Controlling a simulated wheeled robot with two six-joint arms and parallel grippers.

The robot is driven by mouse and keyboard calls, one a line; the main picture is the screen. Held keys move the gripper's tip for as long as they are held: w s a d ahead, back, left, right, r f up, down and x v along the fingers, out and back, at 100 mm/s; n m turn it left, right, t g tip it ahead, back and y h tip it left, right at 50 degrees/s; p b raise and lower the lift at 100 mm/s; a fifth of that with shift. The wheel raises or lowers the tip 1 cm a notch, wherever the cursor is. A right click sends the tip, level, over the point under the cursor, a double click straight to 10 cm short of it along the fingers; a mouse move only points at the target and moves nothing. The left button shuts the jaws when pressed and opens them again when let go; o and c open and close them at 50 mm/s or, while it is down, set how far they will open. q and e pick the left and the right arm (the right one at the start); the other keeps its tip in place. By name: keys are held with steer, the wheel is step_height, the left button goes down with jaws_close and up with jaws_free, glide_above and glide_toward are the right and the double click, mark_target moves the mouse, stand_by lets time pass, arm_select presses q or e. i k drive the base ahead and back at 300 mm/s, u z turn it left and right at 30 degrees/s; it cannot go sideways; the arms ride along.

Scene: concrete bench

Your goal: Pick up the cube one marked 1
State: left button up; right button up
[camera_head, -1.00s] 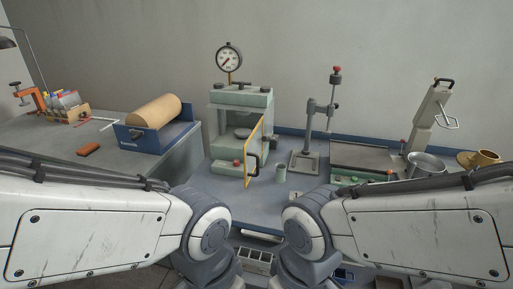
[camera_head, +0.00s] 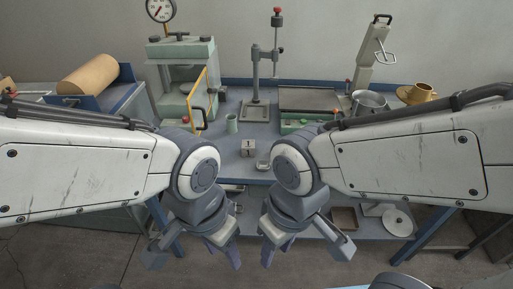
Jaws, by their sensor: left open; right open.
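A small pale cube (camera_head: 247,148) with a dark mark that looks like a 1 stands on the blue-grey bench top, near its front edge and between my two arms. My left gripper (camera_head: 196,253) hangs in front of the bench, below and left of the cube, open and empty. My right gripper (camera_head: 306,251) hangs in front of the bench, below and right of the cube, open and empty. Both grippers are well apart from the cube, and nothing covers its front.
A small metal object (camera_head: 263,166) lies just right of the cube.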

mark_target(248, 145)
steer(key=u, duration=0.55)
steer(key=i, duration=0.75)
steer(key=u, duration=0.3)
